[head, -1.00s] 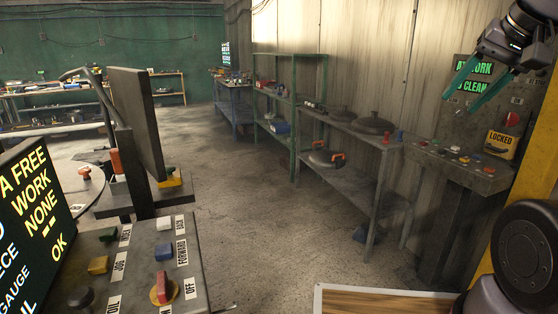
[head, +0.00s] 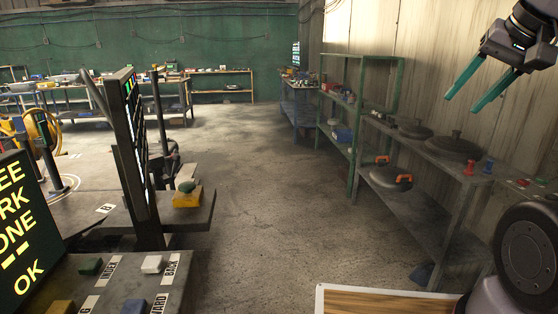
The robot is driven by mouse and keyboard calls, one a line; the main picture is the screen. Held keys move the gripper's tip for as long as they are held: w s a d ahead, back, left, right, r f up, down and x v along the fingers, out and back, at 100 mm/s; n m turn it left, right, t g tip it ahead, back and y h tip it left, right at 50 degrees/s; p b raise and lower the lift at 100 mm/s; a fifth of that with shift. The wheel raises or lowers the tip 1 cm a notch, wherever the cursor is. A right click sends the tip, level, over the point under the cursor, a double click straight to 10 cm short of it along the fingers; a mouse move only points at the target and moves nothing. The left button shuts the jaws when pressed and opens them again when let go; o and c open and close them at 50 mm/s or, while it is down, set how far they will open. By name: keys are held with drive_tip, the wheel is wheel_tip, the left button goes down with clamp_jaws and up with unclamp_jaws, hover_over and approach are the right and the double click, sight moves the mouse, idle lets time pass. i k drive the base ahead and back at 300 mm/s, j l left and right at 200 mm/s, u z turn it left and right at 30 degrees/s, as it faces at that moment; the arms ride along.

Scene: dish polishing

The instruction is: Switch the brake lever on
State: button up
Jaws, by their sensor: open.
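My gripper (head: 464,103) is at the upper right in the head view, held in the air with its two teal fingers apart and nothing between them. I cannot pick out a brake lever for sure. A thin dark upright post (head: 158,100) stands at the left behind a dark upright panel (head: 130,150); I cannot tell whether it is a lever. My gripper is far from both and touches nothing.
A control panel (head: 112,290) with labelled buttons and a lit screen (head: 20,225) are close at lower left. A grey bench (head: 425,200) with lidded pans and a green shelf (head: 360,70) line the right wall. The concrete floor (head: 260,180) between is clear.

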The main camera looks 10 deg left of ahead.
sight(176, 157)
drive_tip(key=i+l+u, duration=0.15)
drive_tip(key=i+u, duration=0.25)
drive_tip(key=i+l+u, duration=0.15)
drive_tip(key=u, duration=0.25)
drive_tip(key=i+l+u, duration=0.2)
drive_tip(key=l+u, duration=0.15)
drive_tip(key=i+l+u, duration=0.15)
drive_tip(key=l+u, duration=0.25)
drive_tip(key=i+l+u, duration=0.1)
drive_tip(key=l+u, duration=0.15)
drive_tip(key=l, duration=0.2)
drive_tip(key=i+l+u, duration=0.2)
drive_tip(key=l, duration=0.25)
drive_tip(key=i+l+u, duration=0.65)
drive_tip(key=l+u, duration=0.2)
drive_tip(key=l, duration=0.1)
